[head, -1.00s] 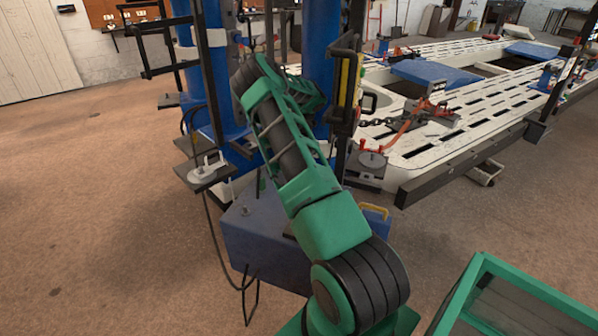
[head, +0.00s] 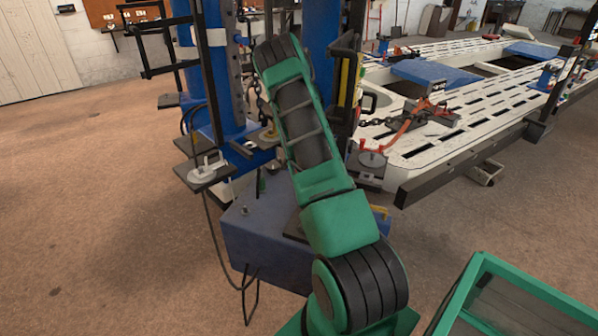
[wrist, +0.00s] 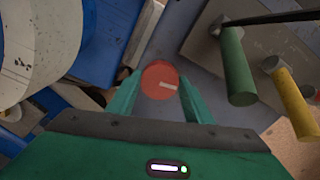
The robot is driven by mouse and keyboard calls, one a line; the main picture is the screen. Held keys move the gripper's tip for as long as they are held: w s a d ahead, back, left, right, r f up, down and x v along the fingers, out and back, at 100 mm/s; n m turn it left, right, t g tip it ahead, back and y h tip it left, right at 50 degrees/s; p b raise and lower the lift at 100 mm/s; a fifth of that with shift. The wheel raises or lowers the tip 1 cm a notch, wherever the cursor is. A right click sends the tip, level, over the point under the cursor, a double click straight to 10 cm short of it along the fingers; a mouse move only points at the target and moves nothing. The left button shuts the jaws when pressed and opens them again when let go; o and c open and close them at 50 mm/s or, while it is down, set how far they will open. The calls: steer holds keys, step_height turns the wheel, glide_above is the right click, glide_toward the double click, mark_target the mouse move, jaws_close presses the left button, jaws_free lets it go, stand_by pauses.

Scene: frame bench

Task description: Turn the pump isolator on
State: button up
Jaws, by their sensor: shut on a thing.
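The pump isolator appears in the wrist view as a round red knob (wrist: 160,80) with a short white mark, lying nearly level across the picture and reaching toward its right rim. My gripper (wrist: 161,93) has its two green fingers on either side of the knob and is shut on it. In the head view my arm hides the knob and my gripper. The blue pump box (head: 262,240) stands on the floor below my arm there.
A green handle (wrist: 237,66) and a yellow handle (wrist: 292,102) stand close to the right of the knob. A white cylindrical part (wrist: 40,45) is at the left. A slotted white bench (head: 470,90) fills the right side, and open floor (head: 100,220) lies at left.

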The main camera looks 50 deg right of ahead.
steer(key=shift+w+m, duration=0.15)
steer(key=shift+m, duration=0.85)
steer(key=o, duration=0.9)
steer(key=shift+o, duration=0.7)
step_height(320, 180, up, 11)
steer(key=shift+f, duration=0.1)
